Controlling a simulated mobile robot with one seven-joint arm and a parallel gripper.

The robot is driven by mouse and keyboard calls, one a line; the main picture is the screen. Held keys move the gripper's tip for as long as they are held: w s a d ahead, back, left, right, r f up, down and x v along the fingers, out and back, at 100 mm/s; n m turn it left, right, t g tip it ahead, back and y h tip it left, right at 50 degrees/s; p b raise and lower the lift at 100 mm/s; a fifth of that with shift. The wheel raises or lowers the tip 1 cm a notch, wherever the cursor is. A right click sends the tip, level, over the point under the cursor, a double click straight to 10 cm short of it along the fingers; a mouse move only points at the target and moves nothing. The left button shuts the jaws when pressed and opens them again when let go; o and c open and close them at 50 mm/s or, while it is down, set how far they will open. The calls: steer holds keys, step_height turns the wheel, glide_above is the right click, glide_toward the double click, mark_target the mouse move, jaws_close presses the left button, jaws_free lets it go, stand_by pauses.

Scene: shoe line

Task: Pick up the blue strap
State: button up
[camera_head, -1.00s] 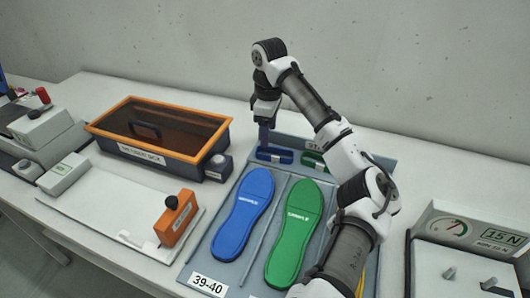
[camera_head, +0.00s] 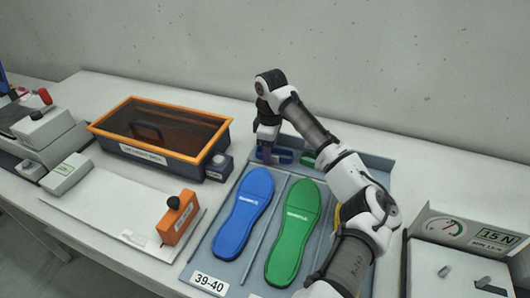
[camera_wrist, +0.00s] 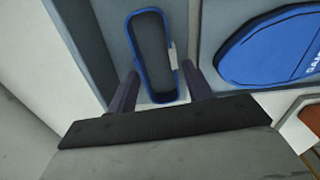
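The blue strap (camera_head: 284,157) lies at the back of the grey tray (camera_head: 215,248), behind the blue sole (camera_head: 245,212). In the wrist view the strap (camera_wrist: 154,50) is a long blue-rimmed loop with a dark middle and a small pale tag on one side. My gripper (camera_head: 266,153) is low over the strap, pointing down. In the wrist view my gripper (camera_wrist: 160,72) is open, with one finger on each side of the strap's near end. A gap shows between the fingers and the strap. In the head view my gripper hides part of the strap.
A green sole (camera_head: 294,232) lies right of the blue one, with a green strap (camera_head: 308,159) behind it. An orange-rimmed box (camera_head: 105,128) and a small dark block (camera_head: 219,167) stand left of the tray. A gauge device (camera_head: 462,232) stands at the right.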

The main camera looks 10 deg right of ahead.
steer(key=c, duration=0.7)
steer(key=shift+c, duration=0.2)
